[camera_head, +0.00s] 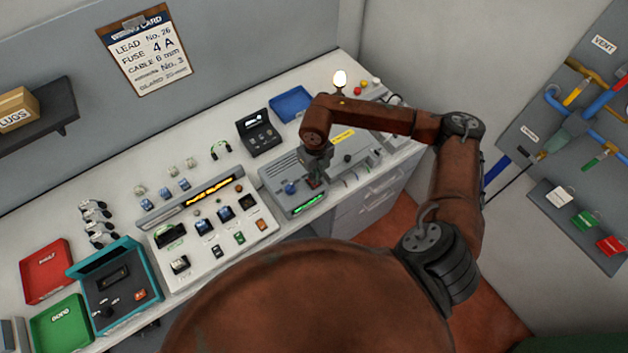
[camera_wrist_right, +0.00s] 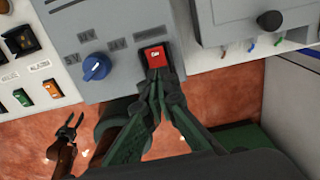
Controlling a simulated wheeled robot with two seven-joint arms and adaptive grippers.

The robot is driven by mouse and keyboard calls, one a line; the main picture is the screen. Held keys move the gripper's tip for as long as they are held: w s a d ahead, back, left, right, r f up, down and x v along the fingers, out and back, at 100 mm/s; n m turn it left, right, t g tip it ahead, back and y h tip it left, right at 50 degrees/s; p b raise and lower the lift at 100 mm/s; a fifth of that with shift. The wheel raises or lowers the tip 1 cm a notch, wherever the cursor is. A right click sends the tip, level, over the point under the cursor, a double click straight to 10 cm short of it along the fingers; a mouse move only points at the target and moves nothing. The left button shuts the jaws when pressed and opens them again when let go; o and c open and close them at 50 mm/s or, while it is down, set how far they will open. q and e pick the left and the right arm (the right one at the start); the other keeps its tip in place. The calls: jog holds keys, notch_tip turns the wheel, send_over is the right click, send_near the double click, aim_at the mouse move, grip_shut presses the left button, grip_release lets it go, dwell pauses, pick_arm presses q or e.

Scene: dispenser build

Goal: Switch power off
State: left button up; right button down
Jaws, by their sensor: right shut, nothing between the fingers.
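My right gripper (camera_head: 314,181) is shut and empty over the unit's front. In the right wrist view its fingertips (camera_wrist_right: 156,76) are at the lower edge of the red switch; I cannot tell if they touch it. My left gripper (camera_wrist_right: 70,122) shows small at lower left of that view, its fingers apart and empty.
A white panel (camera_head: 193,250) with switches and a lit amber display stands left of the unit. A teal case (camera_head: 82,270), red tray (camera_head: 45,262) and green tray (camera_head: 60,325) lie farther left. A black case (camera_head: 259,135) and blue tray (camera_head: 290,103) stand behind.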

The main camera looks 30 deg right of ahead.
jog(key=shift+f+b, duration=0.8)
jog(key=shift+f, duration=0.25)
jog(key=shift+r, duration=0.2)
jog(key=shift+r+p, duration=0.45)
jog(key=shift+r, duration=0.05)
jog(key=shift+r+p, duration=1.3)
jog(key=shift+r, duration=1.6)
jog(key=shift+a, duration=0.1)
